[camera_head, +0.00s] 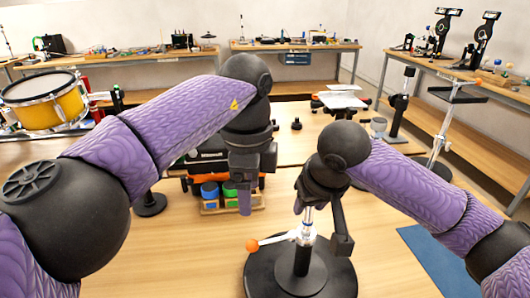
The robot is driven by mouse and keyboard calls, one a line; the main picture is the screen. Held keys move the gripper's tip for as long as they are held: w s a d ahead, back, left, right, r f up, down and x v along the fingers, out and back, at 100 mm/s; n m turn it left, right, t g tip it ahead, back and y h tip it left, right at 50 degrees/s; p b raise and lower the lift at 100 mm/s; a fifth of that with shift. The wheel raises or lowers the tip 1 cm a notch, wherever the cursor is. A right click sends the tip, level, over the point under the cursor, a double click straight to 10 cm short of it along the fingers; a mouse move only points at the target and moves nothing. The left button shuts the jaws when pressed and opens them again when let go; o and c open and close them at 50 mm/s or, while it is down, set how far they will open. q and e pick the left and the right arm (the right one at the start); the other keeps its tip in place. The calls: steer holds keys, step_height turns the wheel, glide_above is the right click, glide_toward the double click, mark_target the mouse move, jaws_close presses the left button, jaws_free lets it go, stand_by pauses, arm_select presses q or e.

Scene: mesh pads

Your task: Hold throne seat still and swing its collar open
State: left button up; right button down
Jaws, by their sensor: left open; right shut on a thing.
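The throne seat (262,276) is a round black disc lying on the table at the bottom centre, with a black and metal post rising from its middle. Its collar (306,236) sits around the post, with a silver lever ending in an orange knob (252,245) that points left. My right gripper (320,226) is over the post and shut on the throne seat's upper post; the exact contact is partly hidden by the gripper. My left gripper (256,190) is open and empty, above and behind the orange knob and apart from it.
A small wooden tray (233,207) with blue and green containers stands behind my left gripper. A yellow drum (42,101) is at the left. A blue mat (436,258) lies at the right. The table front left of the seat is clear.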

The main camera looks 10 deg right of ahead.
arm_select(q)
steer(key=shift+f, duration=0.15)
steer(key=shift+c, duration=1.2)
steer(key=f+m, duration=0.1)
steer(key=m, duration=0.2)
steer(key=s+f+m, duration=0.1)
steer(key=f+m, duration=0.1)
steer(key=m, duration=0.1)
steer(key=f+m, duration=0.1)
steer(key=m, duration=0.2)
steer(key=shift+s+a+f+m, duration=0.15)
steer(key=shift+a+f+m, duration=0.15)
steer(key=shift+f+m, duration=0.1)
steer(key=c, duration=0.7)
step_height(320, 180, down, 7)
steer(key=s+m, duration=0.1)
steer(key=m, duration=0.7)
steer(key=shift+s+a+f, duration=0.15)
steer(key=shift+s+a, duration=0.05)
steer(key=shift+s, duration=0.1)
steer(key=shift+c, duration=0.3)
jaws_close()
